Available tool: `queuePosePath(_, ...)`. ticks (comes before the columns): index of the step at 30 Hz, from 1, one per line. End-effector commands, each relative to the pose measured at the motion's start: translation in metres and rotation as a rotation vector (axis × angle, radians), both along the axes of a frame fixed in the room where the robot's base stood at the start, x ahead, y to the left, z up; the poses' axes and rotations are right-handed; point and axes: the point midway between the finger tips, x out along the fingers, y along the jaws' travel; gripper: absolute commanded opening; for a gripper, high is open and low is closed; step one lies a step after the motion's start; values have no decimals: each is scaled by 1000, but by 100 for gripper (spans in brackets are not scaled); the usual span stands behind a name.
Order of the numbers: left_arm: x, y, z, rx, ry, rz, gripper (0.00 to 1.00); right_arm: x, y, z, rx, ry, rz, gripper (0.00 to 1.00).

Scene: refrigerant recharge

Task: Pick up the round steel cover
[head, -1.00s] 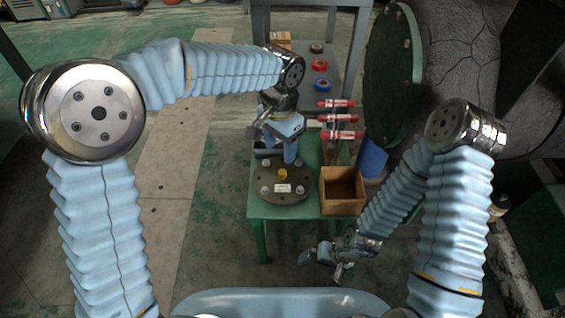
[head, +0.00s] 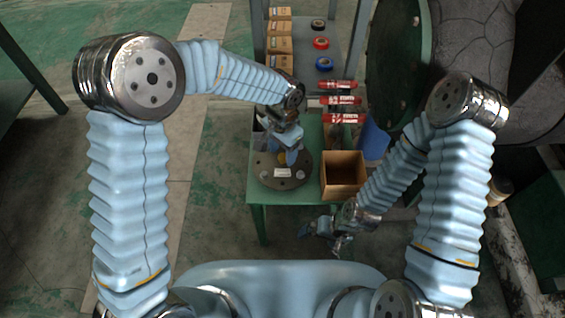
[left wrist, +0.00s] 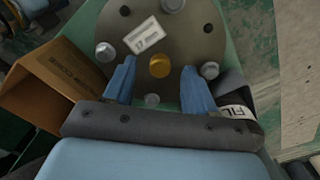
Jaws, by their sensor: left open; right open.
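The round steel cover (head: 268,181) is a dark grey disc with bolts around its rim and a white label, lying on the green table near its front. In the left wrist view the cover (left wrist: 195,38) fills the upper middle, with a brass-coloured knob (left wrist: 159,65) at its centre. My left gripper (head: 290,157) is over the cover's far part. Its two blue fingers are apart in the left wrist view (left wrist: 158,82), on either side of the knob's near side, holding nothing; whether they touch the cover is unclear. My right gripper (head: 322,232) is open and empty, low in front of the table.
A shelf at the back holds cartons (head: 280,46) and tape rolls (head: 321,43). A large round green door (head: 398,62) stands at right.

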Motion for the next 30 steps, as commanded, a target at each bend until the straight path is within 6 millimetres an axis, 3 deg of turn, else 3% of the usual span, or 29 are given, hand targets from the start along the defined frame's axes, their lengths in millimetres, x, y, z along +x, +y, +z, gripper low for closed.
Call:
queuePosePath(4, 0, 0, -16, 0, 1, 1, 56, 0, 0, 0, 0, 0, 0, 100)
queuePosePath(11, 0, 0, -18, -1, -1, 1, 56, 0, 0, 0, 0, 0, 0, 100)
queuePosePath(22, 0, 0, -18, -1, -1, 1, 0, 0, 0, 0, 0, 0, 0, 100)
queuePosePath(30, 1, 0, -16, -2, -4, 1, 0, 0, 0, 0, 0, 0, 0, 100)
